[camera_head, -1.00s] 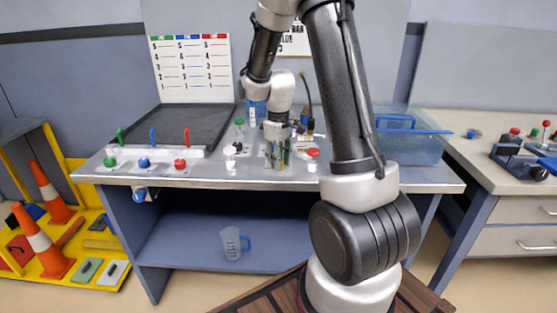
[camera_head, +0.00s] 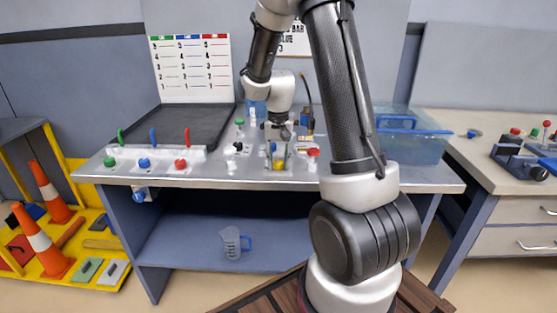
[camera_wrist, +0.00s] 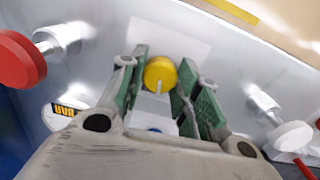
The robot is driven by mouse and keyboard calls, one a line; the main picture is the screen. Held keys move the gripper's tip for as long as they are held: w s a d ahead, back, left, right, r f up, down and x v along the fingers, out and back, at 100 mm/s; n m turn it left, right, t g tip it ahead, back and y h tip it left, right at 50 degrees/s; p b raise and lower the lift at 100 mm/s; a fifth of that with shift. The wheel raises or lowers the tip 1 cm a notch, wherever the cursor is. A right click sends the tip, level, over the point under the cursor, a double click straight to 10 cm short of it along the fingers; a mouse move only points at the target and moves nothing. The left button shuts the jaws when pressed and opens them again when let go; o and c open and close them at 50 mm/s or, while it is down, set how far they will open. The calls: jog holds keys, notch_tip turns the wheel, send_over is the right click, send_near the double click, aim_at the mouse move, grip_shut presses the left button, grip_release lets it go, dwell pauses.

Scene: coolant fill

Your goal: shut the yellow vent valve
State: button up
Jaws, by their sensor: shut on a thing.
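The yellow vent valve (camera_wrist: 161,74) is a round knob with a pale mark on its lower edge in the wrist view. The green-padded fingers of my gripper (camera_wrist: 160,92) stand on either side of it and are closed on it. In the head view the yellow valve (camera_head: 278,166) shows low at the front of the worktop, under my gripper (camera_head: 277,154). The fingers are small there, and the wrist hides part of the area behind them.
A red knob (camera_wrist: 18,60) and a white knob (camera_wrist: 291,136) flank my gripper in the wrist view. In the head view, a green knob (camera_head: 239,122) stands behind left and a blue bin (camera_head: 410,145) to the right. A measuring jug (camera_head: 232,243) stands on the shelf below.

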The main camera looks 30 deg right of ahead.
aim_at(278, 162)
jog(key=shift+m, duration=1)
jog(key=o, duration=1)
jog(key=shift+o, duration=0.2)
notch_tip(278, 162, up, 12)
